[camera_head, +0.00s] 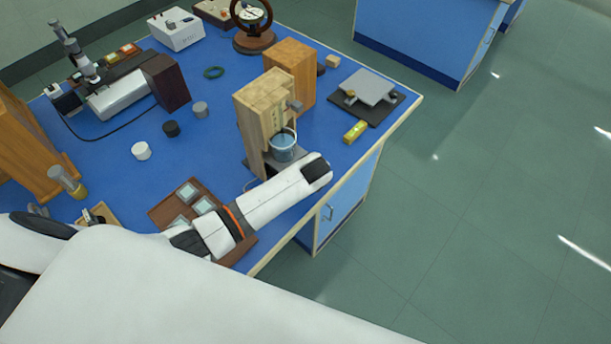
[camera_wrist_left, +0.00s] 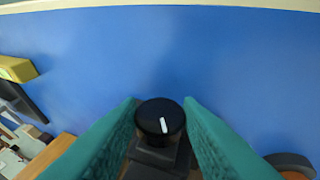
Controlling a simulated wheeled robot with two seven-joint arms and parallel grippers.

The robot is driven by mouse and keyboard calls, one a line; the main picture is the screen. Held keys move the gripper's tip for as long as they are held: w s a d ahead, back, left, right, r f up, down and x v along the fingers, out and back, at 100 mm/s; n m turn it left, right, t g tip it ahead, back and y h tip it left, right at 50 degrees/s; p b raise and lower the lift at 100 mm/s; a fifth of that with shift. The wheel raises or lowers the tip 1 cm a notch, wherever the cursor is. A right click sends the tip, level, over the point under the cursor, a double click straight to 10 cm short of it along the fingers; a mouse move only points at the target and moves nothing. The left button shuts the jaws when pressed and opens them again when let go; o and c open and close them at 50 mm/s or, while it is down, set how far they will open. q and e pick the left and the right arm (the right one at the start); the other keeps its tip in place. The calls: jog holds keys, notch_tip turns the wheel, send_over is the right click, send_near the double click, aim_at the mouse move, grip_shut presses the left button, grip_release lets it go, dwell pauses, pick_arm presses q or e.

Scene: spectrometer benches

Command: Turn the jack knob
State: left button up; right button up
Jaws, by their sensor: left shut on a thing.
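The jack knob (camera_wrist_left: 161,118) is black and round with a white line on its face, in the middle of the left wrist view. The teal fingers of my left gripper (camera_wrist_left: 161,125) are on either side of it and shut on it. Dark parts below the knob are partly covered by the fingers. In the head view my left arm reaches across to the wooden stand (camera_head: 252,110) with a beaker of blue liquid (camera_head: 283,146). The gripper and knob are hidden there. My right gripper is in neither view.
A yellow bar (camera_head: 355,131) lies near a grey platform (camera_head: 368,87) on a black base to the right. An orange wooden box (camera_head: 290,68) stands behind the stand.

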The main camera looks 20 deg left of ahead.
pick_arm(q)
jog(key=shift+s+t+h, duration=0.2)
jog(key=shift+t+h, duration=0.1)
jog(key=shift+t, duration=0.4)
jog(key=shift+f+t, duration=0.15)
jog(key=shift+t, duration=0.55)
jog(key=shift+s+a+f+n+t+h+b, duration=0.15)
jog(key=shift+n+t+h+b, duration=0.2)
jog(key=shift+t, duration=0.45)
jog(key=shift+n+t+b, duration=0.25)
jog(key=shift+t+b, duration=0.1)
jog(key=shift+t, duration=0.05)
jog(key=o, duration=1)
